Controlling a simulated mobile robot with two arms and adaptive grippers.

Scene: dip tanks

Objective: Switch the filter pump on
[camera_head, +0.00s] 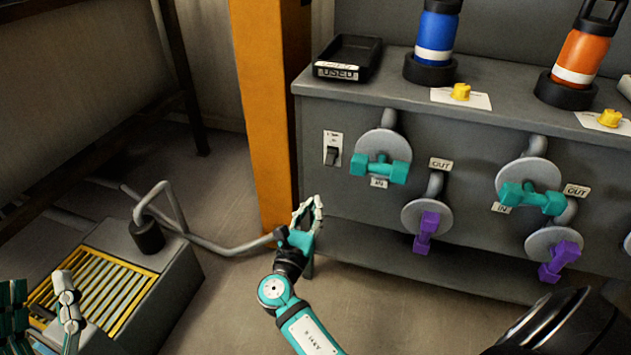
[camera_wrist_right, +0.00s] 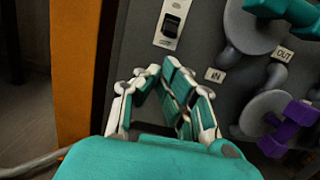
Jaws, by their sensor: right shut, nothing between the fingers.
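A black rocker switch on a white plate (camera_head: 333,149) is on the left end of the grey cabinet front. It also shows at the top of the right wrist view (camera_wrist_right: 171,25). The plate's lettering is too small to read, and I cannot tell which way the rocker is set. My right gripper (camera_head: 312,204) is shut and empty, below and slightly left of the switch, apart from it. In the right wrist view its fingertips (camera_wrist_right: 156,72) point up toward the plate. My left gripper (camera_head: 42,300) is at the lower left edge, partly cut off, with its fingers apart and empty.
Teal valve handles (camera_head: 380,168) and purple ones (camera_head: 427,230) stick out right of the switch. An orange post (camera_head: 265,110) stands close on the left. A black tray (camera_head: 347,60) and bottles stand on top. A yellow-grated box (camera_head: 105,290) sits lower left.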

